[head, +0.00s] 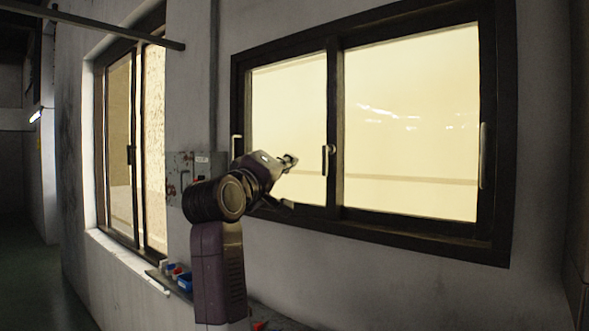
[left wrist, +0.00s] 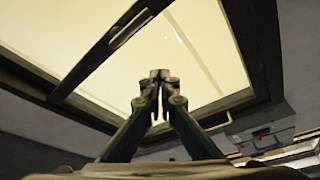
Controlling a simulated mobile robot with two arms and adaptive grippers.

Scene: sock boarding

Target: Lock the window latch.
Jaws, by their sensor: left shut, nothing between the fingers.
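The window (head: 410,120) has a dark frame and two bright panes. A small pale latch or handle (head: 328,160) stands upright on its middle stile. In the left wrist view, a pale handle (left wrist: 131,28) shows on the dark bar at the upper left, probably the same one. Whether it is locked cannot be told. My left gripper (head: 289,161) is left of the latch, in front of the left pane, apart from it. In the left wrist view its fingertips (left wrist: 160,75) are together with nothing between them. My right gripper is not in view.
Pale pulls sit on the window's left side (head: 236,147) and right side (head: 483,156). A grey wall box (head: 180,164) is behind my left arm. A second window (head: 120,150) is at the left. Small coloured bins (head: 184,281) stand low by the wall. A dark bar (head: 110,29) crosses the upper left.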

